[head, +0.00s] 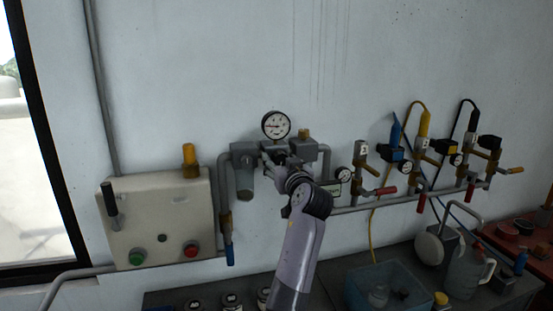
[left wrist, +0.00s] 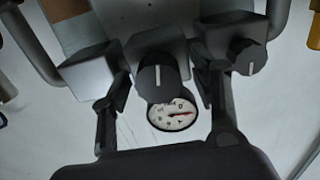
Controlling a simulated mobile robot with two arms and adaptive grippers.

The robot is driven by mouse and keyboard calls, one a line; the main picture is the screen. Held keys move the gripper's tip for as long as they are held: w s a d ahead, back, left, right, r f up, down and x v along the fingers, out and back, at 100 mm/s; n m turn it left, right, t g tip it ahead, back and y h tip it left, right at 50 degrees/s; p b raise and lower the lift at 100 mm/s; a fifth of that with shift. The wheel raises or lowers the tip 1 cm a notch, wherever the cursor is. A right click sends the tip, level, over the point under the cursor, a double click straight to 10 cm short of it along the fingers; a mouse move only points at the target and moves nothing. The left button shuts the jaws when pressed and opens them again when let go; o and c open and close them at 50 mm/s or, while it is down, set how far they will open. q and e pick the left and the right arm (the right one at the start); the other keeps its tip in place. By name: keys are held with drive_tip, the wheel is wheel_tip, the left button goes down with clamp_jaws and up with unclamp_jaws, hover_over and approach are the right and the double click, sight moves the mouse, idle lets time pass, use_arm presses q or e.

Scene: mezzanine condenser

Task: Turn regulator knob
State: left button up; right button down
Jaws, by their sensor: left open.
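The regulator is a grey block assembly (head: 240,150) on the wall, with a round white pressure gauge (head: 276,125) above it. My left gripper (head: 277,157) is in front of the assembly and hides its middle. In the left wrist view, a dark round regulator knob (left wrist: 158,76) with a white mark lies between the two open fingers, with gaps visible on both sides. The gauge (left wrist: 172,114) shows just below that knob. A second dark knob (left wrist: 245,57) with a white mark is outside the fingers, to the right. My right gripper is not in view.
A beige control box (head: 160,222) with a lever, green and red buttons is at left. Pipes with valves and red handles (head: 386,191) run right. Below, a bench holds jars, a blue bin (head: 385,290) and a jug (head: 468,278).

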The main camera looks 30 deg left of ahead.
use_arm(q)
drive_tip(key=shift+s+d+r, duration=0.15)
drive_tip(key=shift+d, duration=0.2)
drive_tip(key=shift+c, duration=0.6)
drive_tip(key=shift+a, duration=0.15)
drive_tip(key=c, duration=1)
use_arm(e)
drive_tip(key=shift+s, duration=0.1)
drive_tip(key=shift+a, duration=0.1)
